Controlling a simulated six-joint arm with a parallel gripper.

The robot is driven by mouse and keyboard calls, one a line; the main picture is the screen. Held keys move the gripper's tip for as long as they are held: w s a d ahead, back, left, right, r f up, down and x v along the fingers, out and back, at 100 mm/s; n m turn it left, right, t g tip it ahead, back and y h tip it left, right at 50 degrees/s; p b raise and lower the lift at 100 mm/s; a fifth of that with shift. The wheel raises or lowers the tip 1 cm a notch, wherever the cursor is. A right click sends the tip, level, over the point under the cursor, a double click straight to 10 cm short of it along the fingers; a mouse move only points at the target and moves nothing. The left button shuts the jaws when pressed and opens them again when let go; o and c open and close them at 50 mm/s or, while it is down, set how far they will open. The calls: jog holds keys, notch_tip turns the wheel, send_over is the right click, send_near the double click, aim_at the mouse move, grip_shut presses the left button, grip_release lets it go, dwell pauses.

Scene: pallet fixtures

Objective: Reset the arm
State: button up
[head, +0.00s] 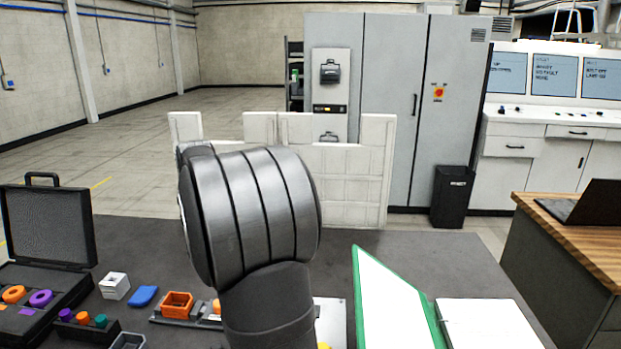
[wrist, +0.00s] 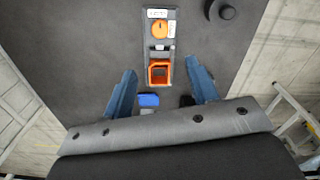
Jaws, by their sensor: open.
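My gripper (wrist: 163,94) shows in the wrist view with its two blue-grey fingers spread apart and nothing between them touching them. It is above the dark table (head: 330,240). A blue piece (wrist: 148,100) lies near the left finger in the picture. In the head view my arm stands in the middle and hides the gripper and part of the fixture; the orange holder (head: 177,304) shows left of the arm.
An open black case (head: 47,225) with orange and purple rings is at the left. A white block (head: 114,286), the blue piece (head: 143,296) and a dark rack (head: 88,329) lie nearby. A green-edged folder (head: 439,323) lies right of my arm. White panels (head: 350,180) stand behind the table.

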notch_tip(320, 180, down, 17)
jog(key=shift+r, duration=0.15)
dwell(0.5)
notch_tip(320, 180, up, 18)
jog(key=f, duration=0.1)
notch_tip(320, 180, down, 17)
jog(key=shift+f, duration=0.1)
jog(key=m, duration=0.8)
jog(key=shift+m, duration=0.4)
jog(key=m, duration=0.4)
jog(key=shift+m, duration=2.1)
